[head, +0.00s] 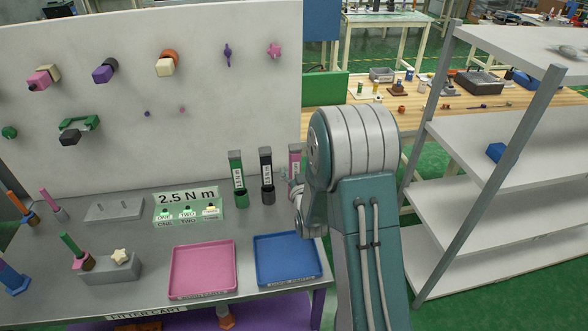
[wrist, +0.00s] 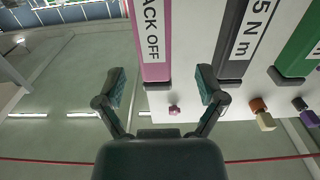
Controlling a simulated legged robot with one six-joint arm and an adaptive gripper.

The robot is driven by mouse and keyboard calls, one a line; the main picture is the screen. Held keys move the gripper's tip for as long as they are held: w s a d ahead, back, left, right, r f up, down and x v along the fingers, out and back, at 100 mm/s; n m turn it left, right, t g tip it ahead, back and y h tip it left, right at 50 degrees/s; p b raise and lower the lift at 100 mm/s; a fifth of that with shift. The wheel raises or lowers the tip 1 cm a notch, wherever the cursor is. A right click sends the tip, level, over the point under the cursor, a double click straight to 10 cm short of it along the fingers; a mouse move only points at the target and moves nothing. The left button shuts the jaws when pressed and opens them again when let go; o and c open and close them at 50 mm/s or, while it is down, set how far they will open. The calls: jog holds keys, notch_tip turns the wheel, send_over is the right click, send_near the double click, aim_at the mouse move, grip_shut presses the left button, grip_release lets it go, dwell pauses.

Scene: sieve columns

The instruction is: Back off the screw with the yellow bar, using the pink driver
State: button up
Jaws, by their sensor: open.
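The pink driver (wrist: 153,66), labelled BACK OFF, fills the upper middle of the wrist view. It also shows in the head view (head: 295,157), partly hidden by my arm. My gripper (wrist: 161,86) is open, its fingers on either side of the driver's near end, with no clear contact. In the head view my arm hides most of the gripper. The green panel (head: 187,196), marked 2.5 N m, has small spots labelled ONE and TWO and a third one with a yellowish glow (head: 211,208). The screw with the yellow bar is too small to tell.
A black driver (head: 267,178) and a green driver (head: 237,180) stand left of the pink one. A pink tray (head: 203,270) and a blue tray (head: 288,260) lie at the bench front. A white board (head: 200,140) with several knobs stands behind. Shelves (head: 500,145) are at right.

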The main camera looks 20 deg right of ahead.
aim_at(296, 163)
jog(key=w, duration=0.1)
jog(key=w+d, duration=0.1)
jog(key=w, duration=0.1)
jog(key=shift+w+d+f, duration=0.25)
jog(key=shift+w+d, duration=0.05)
jog(key=shift+w, duration=0.4)
jog(key=shift+a+r, duration=0.1)
jog(key=shift+a, duration=0.05)
jog(key=shift+c, duration=0.6)
grip_shut()
